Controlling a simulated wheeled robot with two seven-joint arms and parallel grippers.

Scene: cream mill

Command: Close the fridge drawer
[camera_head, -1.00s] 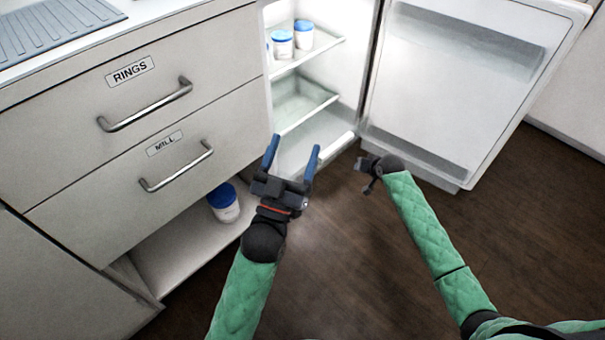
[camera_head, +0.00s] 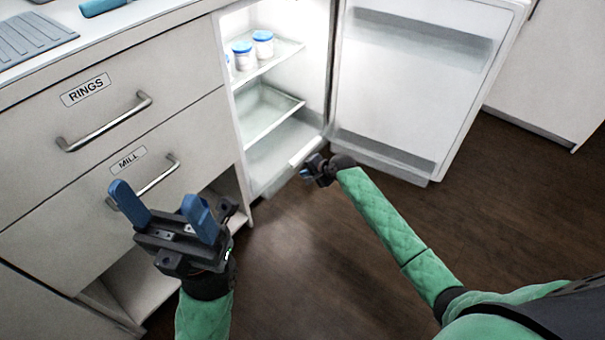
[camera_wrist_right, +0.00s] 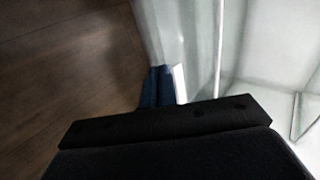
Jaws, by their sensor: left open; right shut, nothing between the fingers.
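The open fridge (camera_head: 235,100) stands beside the cabinet. Its low, clear fridge drawer (camera_head: 272,152) has a white strip (camera_head: 306,151) at its front edge; how far it sticks out is hard to tell. My right gripper (camera_head: 308,172) is shut and empty at the drawer's front, by the strip; I cannot tell if they touch. In the right wrist view its blue fingertips (camera_wrist_right: 158,80) are together beside pale, translucent panels (camera_wrist_right: 195,45). My left gripper (camera_head: 162,207) is open and empty in front of the MILL drawer (camera_head: 75,215).
The fridge door (camera_head: 415,85) is swung open to the right. Blue-lidded jars (camera_head: 263,45) stand on the upper shelf, above a middle glass-like shelf or bin (camera_head: 265,112). The RINGS drawer (camera_head: 150,70) is shut. Dark floor (camera_head: 330,260) is clear in front.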

